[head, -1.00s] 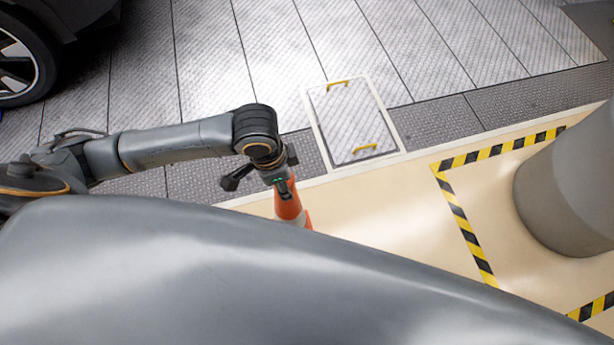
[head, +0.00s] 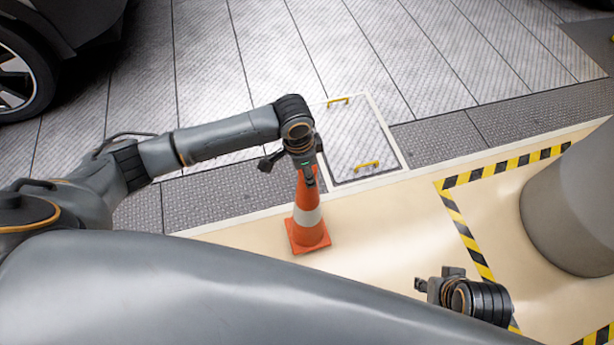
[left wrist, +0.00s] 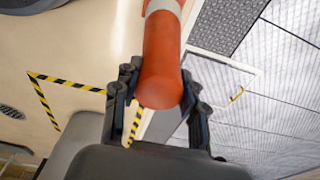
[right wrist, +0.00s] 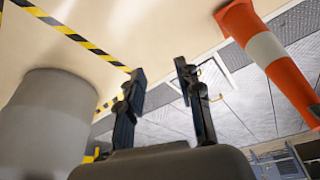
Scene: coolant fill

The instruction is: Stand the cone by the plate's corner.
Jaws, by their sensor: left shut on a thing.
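The orange cone (head: 307,218) with a white band is upright over the beige floor, just in front of the plate's near left corner. I cannot tell whether its base touches the floor. My left gripper (head: 307,172) is shut on the cone's top; the left wrist view shows its fingers on both sides of the orange tip (left wrist: 160,85). The plate (head: 345,135) is a pale-framed floor hatch with two yellow handles; my gripper partly covers its left edge. My right gripper (right wrist: 160,75) is open and empty; the cone (right wrist: 268,50) stands apart from it.
Yellow-black tape (head: 463,232) marks the floor around a grey cylinder (head: 575,205) at the right. A car wheel (head: 18,70) is at the far left. Beige floor (head: 385,220) between cone and tape is clear.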

